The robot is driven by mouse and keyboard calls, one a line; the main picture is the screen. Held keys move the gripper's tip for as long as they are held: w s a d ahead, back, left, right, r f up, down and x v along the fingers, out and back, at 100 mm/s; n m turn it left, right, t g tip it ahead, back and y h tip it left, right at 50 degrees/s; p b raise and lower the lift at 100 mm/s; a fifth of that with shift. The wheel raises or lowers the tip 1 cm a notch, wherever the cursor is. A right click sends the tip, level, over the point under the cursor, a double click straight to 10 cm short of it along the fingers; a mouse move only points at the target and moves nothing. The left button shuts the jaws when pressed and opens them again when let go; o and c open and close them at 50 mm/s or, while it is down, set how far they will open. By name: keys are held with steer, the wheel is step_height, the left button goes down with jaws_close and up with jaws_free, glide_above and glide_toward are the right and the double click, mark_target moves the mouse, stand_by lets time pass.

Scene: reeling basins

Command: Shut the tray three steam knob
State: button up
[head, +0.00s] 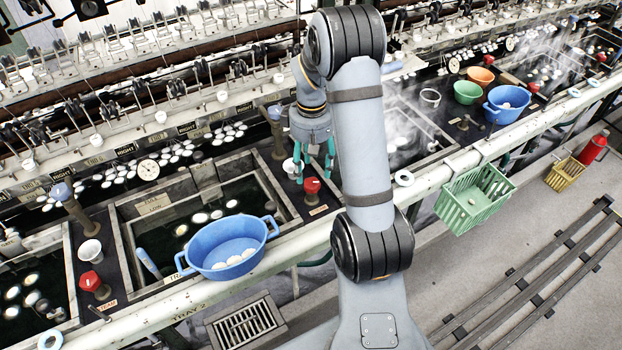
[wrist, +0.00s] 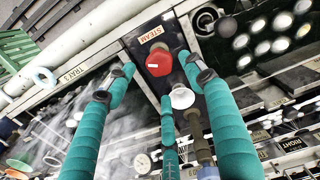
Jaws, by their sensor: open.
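The red steam knob (head: 312,186) stands on the dark strip at the right end of the tray with the blue basin. In the wrist view the red knob (wrist: 158,62) has a white mark on its face and a STEAM label (wrist: 151,34) beside it. A TRAY 3 label (wrist: 72,75) is on the rail nearby. My gripper (head: 315,168) is open above and just behind the knob, its teal fingers pointing down. In the wrist view my gripper (wrist: 157,78) has fingers spread on either side of the knob; contact cannot be told.
A white cup (wrist: 182,97) stands close beside the knob, near a finger. A blue-topped post (head: 276,125) stands behind. A blue basin (head: 228,248) sits at left on the front rail; a green basket (head: 476,200) hangs at right. Steam rises from the right tray.

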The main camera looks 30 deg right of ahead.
mark_target(312, 182)
steer(key=shift+d+f, duration=0.1)
steer(key=shift+f, duration=2.6)
steer(key=c, duration=0.3)
steer(key=c, duration=0.8)
steer(key=shift+c, duration=0.3)
